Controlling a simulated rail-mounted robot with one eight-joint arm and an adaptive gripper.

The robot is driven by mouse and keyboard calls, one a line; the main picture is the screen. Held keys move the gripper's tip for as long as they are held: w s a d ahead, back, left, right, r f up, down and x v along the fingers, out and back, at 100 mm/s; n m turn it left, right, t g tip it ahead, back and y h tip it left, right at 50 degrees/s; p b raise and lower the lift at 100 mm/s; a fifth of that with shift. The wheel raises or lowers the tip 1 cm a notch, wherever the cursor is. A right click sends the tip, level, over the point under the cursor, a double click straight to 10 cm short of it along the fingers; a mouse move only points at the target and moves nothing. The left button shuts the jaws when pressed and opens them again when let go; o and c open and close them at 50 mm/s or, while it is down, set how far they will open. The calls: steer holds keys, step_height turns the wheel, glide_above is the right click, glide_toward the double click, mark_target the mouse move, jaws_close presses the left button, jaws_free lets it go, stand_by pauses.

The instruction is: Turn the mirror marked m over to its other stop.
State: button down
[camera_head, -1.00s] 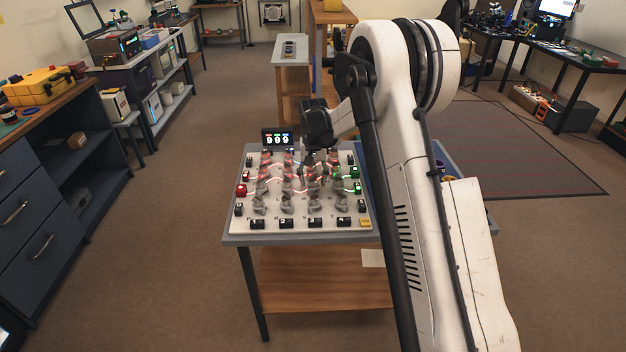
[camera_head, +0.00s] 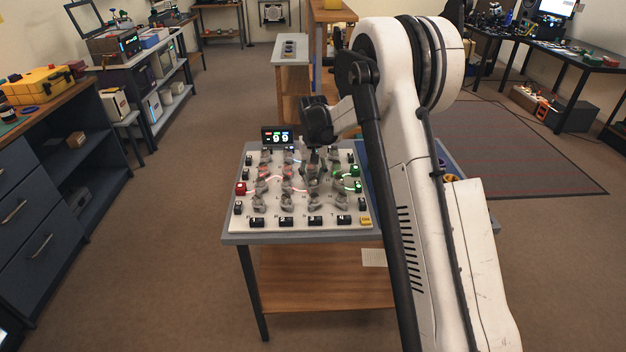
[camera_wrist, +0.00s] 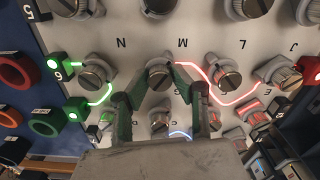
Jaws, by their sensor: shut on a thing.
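The board (camera_head: 300,223) on the small table bears rows of grey, knob-like mirrors. In the wrist view, the mirror marked m (camera_wrist: 160,75) is a grey round post with a slotted top, left of the printed letter M (camera_wrist: 182,42). My gripper (camera_wrist: 157,80) has its two greenish fingers closed around this mirror, one on each side. A red light line runs from beside this mirror to the right. In the head view my gripper (camera_head: 314,150) is low over the board's back right part, and the mirror between its fingers is hard to make out.
Neighbouring mirrors stand close by at left (camera_wrist: 97,77) and right (camera_wrist: 226,72). A green lit block (camera_wrist: 72,108) sits at the board's edge. A display (camera_head: 278,138) at the back reads a dash and two nines. A blue tray (camera_head: 370,180) lies right of the board.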

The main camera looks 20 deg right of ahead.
mark_target(313, 178)
steer(key=n+b, duration=0.1)
steer(key=n, duration=0.2)
steer(key=shift+f+n+b, duration=0.1)
steer(key=shift+n+b, duration=0.25)
steer(key=shift+n, duration=0.05)
steer(key=n+b, duration=0.1)
steer(key=n, duration=0.3)
steer(key=shift+b, duration=0.3)
steer(key=n+b, duration=0.1)
steer(key=n, duration=0.3)
steer(key=shift+n, duration=0.4)
steer(key=shift+n+b, duration=0.35)
steer(key=shift+n, duration=1.55)
steer(key=c, duration=1.5)
jaws_free()
steer(key=shift+o, duration=0.2)
step_height(313, 178, up, 12)
